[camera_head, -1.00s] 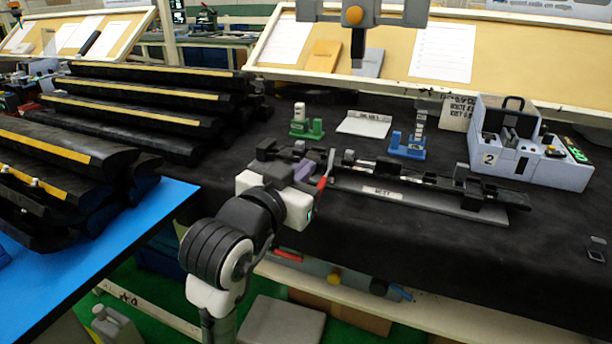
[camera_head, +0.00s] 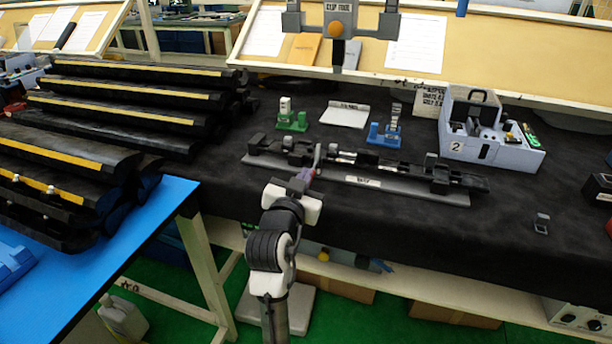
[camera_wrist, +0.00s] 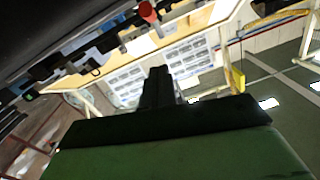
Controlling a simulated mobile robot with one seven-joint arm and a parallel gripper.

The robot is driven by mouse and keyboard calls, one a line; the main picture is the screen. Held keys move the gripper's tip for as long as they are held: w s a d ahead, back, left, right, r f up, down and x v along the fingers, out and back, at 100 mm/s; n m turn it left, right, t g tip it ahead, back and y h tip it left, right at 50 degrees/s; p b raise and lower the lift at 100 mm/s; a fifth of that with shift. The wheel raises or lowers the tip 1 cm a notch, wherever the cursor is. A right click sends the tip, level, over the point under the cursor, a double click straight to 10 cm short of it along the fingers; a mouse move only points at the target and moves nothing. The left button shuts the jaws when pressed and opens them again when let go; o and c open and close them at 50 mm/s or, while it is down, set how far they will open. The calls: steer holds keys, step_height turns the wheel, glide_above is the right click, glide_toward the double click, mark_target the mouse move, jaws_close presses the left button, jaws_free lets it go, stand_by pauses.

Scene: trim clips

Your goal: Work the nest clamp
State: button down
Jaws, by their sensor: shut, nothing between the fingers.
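The nest (camera_head: 405,190) is a long grey base with black fixtures and a small white label, lying along the front of the black-covered bench. A light upright lever (camera_head: 317,156) stands at its left part, close to my gripper (camera_head: 304,176). The red tip of a handle (camera_wrist: 148,12) shows at the top of the wrist view. My gripper's dark fingers (camera_wrist: 157,86) are together and empty, apart from that red tip in the picture. In the head view my wrist hides part of the nest's front edge, and I cannot tell whether the fingers touch the lever.
Behind the nest stand a green stand (camera_head: 292,122), a white card (camera_head: 345,114) and a blue stand (camera_head: 384,137). A grey bin marked 2 (camera_head: 490,150) is at the back right. Black trim parts (camera_head: 110,95) are stacked at left. The bench's right front is mostly clear.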

steer(key=p+x, duration=0.1)
steer(key=x, duration=0.2)
steer(key=shift+w+d+r, duration=0.1)
steer(key=shift+w+r, duration=0.05)
steer(key=shift+w, duration=0.25)
steer(key=f, duration=0.3)
steer(key=shift+w+a, duration=0.15)
steer(key=shift+a, duration=0.1)
steer(key=shift+w+f, duration=0.15)
steer(key=shift+f, duration=0.4)
step_height(320, 180, down, 2)
steer(key=t+b, duration=0.1)
steer(key=b, duration=0.4)
steer(key=shift+w+a+f, duration=0.1)
steer(key=shift+w, duration=0.05)
steer(key=b, duration=0.2)
steer(key=shift+f+t+b, duration=0.2)
steer(key=shift+t+b, duration=0.1)
steer(key=shift+b, duration=0.05)
steer(key=shift+r, duration=0.1)
